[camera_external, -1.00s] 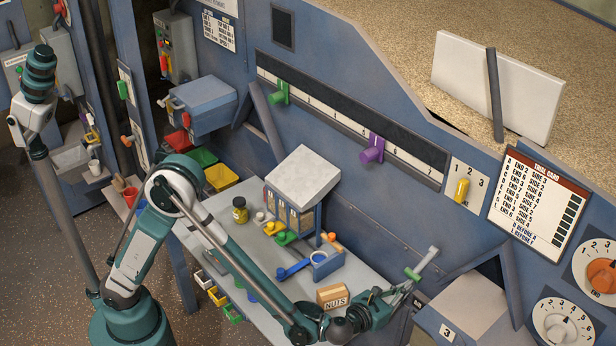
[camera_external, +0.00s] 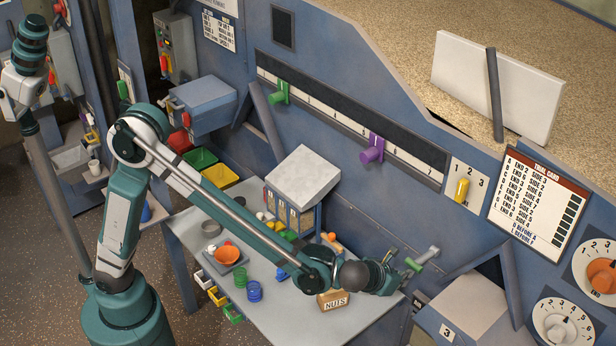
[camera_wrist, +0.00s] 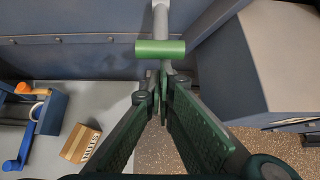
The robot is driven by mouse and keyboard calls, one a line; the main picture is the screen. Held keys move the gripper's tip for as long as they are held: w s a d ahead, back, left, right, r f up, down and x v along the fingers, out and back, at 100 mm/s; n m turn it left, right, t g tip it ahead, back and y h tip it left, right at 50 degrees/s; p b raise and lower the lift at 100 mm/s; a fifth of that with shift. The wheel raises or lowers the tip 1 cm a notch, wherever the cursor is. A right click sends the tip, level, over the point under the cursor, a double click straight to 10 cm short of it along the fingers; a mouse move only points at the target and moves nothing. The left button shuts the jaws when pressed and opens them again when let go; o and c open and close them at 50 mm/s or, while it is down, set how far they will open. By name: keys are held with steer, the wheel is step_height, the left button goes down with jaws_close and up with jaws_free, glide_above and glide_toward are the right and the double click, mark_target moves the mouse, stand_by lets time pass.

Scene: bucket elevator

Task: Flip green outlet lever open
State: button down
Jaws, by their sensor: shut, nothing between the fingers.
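A lever with a grey rod and a green crossbar handle (camera_external: 414,264) projects from the blue wall at the table's right end. In the wrist view the green handle (camera_wrist: 160,48) lies across the rod, straight ahead of the fingertips. My gripper (camera_wrist: 158,88) is shut and empty, its tips just below the handle in the picture. Whether they touch it cannot be told. In the external view my gripper (camera_external: 402,272) is close beside the handle and partly hides the lever's lower part.
A wooden NUTS block (camera_wrist: 80,143) and a blue holder (camera_wrist: 45,112) are on the table at left. A grey box (camera_external: 465,310) marked 3 stands close to the right of the lever. A white-lidded hopper (camera_external: 302,172) stands farther back. Floor shows below the gripper.

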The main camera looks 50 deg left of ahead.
mark_target(415, 263)
steer(key=r+g+p, duration=0.1)
steer(key=r, duration=0.1)
steer(key=r+g+p, duration=0.1)
steer(key=r+g, duration=0.1)
steer(key=w+r+g+p, duration=0.1)
steer(key=r+p, duration=0.1)
steer(key=shift+r+g, duration=0.1)
steer(key=shift+g, duration=0.3)
steer(key=shift+w+r+p, duration=0.4)
steer(key=shift+r+p, duration=0.05)
steer(key=shift+r, duration=0.4)
steer(key=shift+w+r, duration=0.15)
steer(key=shift+s+f+b, duration=0.3)
steer(key=shift+s+f, duration=0.25)
steer(key=shift+f, duration=0.05)
steer(key=s+r, duration=0.6)
steer(key=r, duration=0.1)
steer(key=shift+s+r, duration=0.15)
steer(key=shift+s, duration=0.1)
